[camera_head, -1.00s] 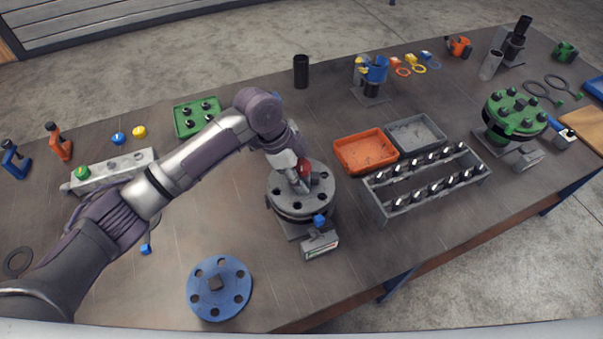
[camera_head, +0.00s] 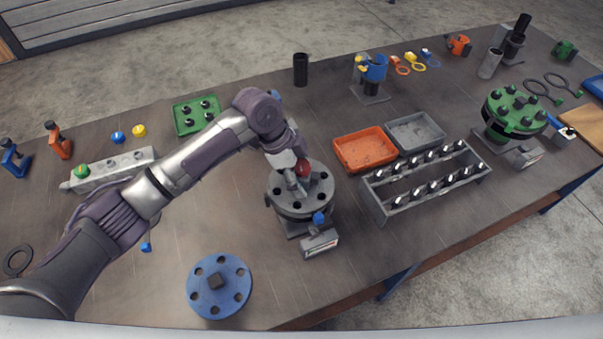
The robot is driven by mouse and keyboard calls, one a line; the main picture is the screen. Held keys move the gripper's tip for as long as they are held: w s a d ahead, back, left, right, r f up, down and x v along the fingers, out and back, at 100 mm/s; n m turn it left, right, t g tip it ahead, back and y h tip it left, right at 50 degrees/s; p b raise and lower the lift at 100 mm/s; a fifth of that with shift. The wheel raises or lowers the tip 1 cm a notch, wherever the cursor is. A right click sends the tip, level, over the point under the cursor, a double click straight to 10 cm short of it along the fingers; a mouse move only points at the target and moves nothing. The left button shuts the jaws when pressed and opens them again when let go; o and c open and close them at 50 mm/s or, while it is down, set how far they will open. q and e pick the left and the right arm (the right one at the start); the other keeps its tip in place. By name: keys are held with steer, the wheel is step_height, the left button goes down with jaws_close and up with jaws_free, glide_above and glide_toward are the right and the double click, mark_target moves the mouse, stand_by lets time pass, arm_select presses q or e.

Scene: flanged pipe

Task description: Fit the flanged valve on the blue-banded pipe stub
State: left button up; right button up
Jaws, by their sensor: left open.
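A grey round flange (camera_head: 318,190) with bolt holes stands on a small base at mid-table, with a blue knob (camera_head: 319,218) and a labelled box at its front. A small red rounded part shows at its top; I cannot tell whether this assembly is the flanged valve. My left gripper (camera_head: 299,166) is at the red part, open, its fingers mostly hidden by my wrist. My right gripper is not in view.
A blue flange disc (camera_head: 219,287) lies at the front. An orange tray (camera_head: 352,153), a grey tray (camera_head: 409,123) and a bolt rack (camera_head: 373,207) stand right of the grey flange. A green bolted flange (camera_head: 501,126) stands at right. The table between blue disc and rack is partly clear.

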arm_select(q)
steer(key=s+d+r+p+v, duration=0.1)
steer(key=d+p+v, duration=0.2)
steer(key=p+v, duration=0.5)
steer(key=v, duration=1.2)
steer(key=shift+w+r, duration=0.25)
steer(key=shift+r, duration=0.15)
steer(key=shift+w, duration=0.1)
